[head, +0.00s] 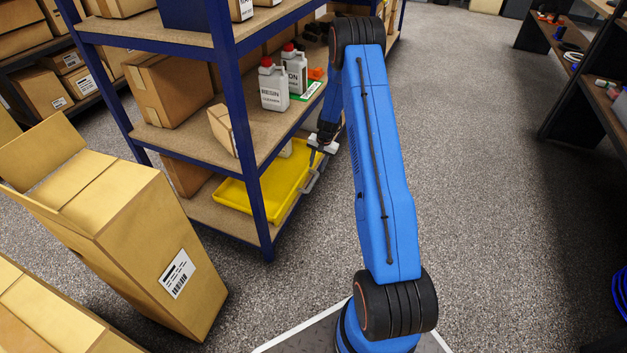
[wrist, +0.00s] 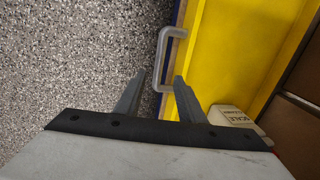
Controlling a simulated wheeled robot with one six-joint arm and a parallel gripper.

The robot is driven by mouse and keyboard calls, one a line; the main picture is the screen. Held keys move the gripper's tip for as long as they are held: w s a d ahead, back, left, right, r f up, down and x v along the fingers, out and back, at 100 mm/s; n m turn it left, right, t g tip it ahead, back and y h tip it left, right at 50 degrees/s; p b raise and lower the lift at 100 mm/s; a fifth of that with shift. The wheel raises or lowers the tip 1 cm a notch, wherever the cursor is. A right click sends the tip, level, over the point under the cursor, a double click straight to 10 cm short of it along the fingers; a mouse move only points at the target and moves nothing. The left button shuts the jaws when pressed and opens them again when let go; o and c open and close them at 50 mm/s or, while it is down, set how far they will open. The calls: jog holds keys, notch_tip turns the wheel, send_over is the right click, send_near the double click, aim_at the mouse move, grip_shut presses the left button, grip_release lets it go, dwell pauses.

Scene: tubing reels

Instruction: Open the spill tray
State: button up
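The spill tray is a shallow yellow tray (head: 236,197) on the lower shelf of the blue rack, with its front side along the shelf edge. In the wrist view its yellow floor (wrist: 238,55) fills the right part. A grey U-shaped handle (wrist: 162,55) sticks out from its front; it also shows in the head view (head: 313,183). My gripper (wrist: 159,76) is open, its two fingers apart. The near end of the handle lies between the fingertips in the picture; I cannot tell whether they touch it. In the head view my gripper (head: 322,148) is beside the rack, above the handle.
A cream container (wrist: 232,116) with printed lettering is at the tray in the wrist view. White bottles with red caps (head: 273,86) stand on the shelf above. A blue rack post (head: 250,150) rises in front of the tray. The floor (head: 470,150) to the right is clear.

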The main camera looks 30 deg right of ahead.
aim_at(313, 181)
jog(key=f, duration=0.3)
jog(key=w+f, duration=0.1)
jog(key=f, duration=0.3)
jog(key=a+f, duration=0.1)
jog(key=f, duration=0.2)
jog(key=shift+w+a+f, duration=0.1)
jog(key=shift+w+f, duration=0.15)
jog(key=shift+f, duration=0.05)
grip_shut()
